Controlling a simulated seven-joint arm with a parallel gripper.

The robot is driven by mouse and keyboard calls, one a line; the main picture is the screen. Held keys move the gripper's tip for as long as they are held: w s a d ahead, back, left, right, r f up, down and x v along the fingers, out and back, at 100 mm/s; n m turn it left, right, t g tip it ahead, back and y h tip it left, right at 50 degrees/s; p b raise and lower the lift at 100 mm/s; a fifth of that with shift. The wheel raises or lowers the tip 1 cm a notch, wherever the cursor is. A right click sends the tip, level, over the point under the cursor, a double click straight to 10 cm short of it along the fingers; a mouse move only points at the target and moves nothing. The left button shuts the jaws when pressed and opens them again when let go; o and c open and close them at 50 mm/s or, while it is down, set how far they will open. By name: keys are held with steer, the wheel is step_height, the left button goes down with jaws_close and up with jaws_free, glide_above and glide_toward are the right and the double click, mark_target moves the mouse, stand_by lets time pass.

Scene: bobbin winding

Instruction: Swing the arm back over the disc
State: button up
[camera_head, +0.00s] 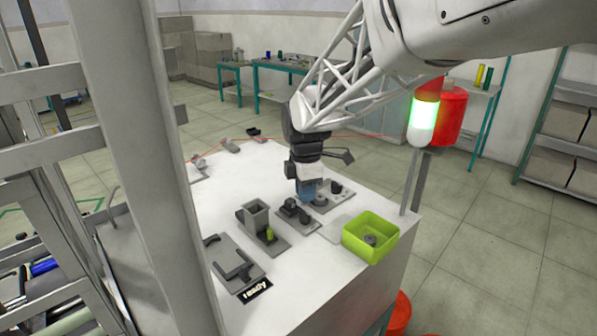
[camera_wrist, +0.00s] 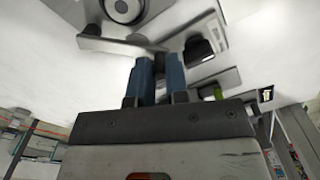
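The grey disc (camera_wrist: 124,8) with a dark ring lies on a pale plate at the top of the wrist view. The arm, a flat grey bar (camera_wrist: 105,45), lies beside the disc, apart from its centre. Its darker end reaches the tips of my gripper (camera_wrist: 160,60). The two blue fingers are close together with a narrow gap. Whether they pinch the bar's end or only stand at it is unclear. In the head view my gripper (camera_head: 307,190) is low over the table, just left of the disc (camera_head: 320,200). The fingers partly hide the plate, and the bar is not clear there.
A black knob (camera_head: 335,187) stands behind the disc. Left of my gripper are a plate with dark knobs (camera_head: 290,208) and a grey hopper (camera_head: 256,218) with a yellow-green piece (camera_head: 270,233). A green bin (camera_head: 370,250) is at the right front; a "ready" sign (camera_head: 255,290) lies in front.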

steer(key=o, duration=0.3)
steer(key=shift+o, duration=0.2)
steer(key=shift+r, duration=0.1)
steer(key=shift+r, duration=3.4)
steer(key=shift+s+d, duration=0.2)
steer(key=shift+s, duration=0.05)
steer(key=s+d+f+m+t, duration=0.1)
steer(key=s+d+m, duration=0.3)
steer(key=s+m, duration=0.3)
steer(key=s+d+f+m, duration=0.1)
steer(key=s+d+m, duration=0.4)
steer(key=s, duration=0.7)
steer(key=s+d+f+m+t, duration=0.1)
steer(key=s+d+f+m, duration=0.1)
steer(key=s+d+m, duration=0.3)
steer(key=s+m, duration=0.4)
steer(key=s, duration=0.1)
steer(key=shift+s+t, duration=0.3)
steer(key=shift+s, duration=0.05)
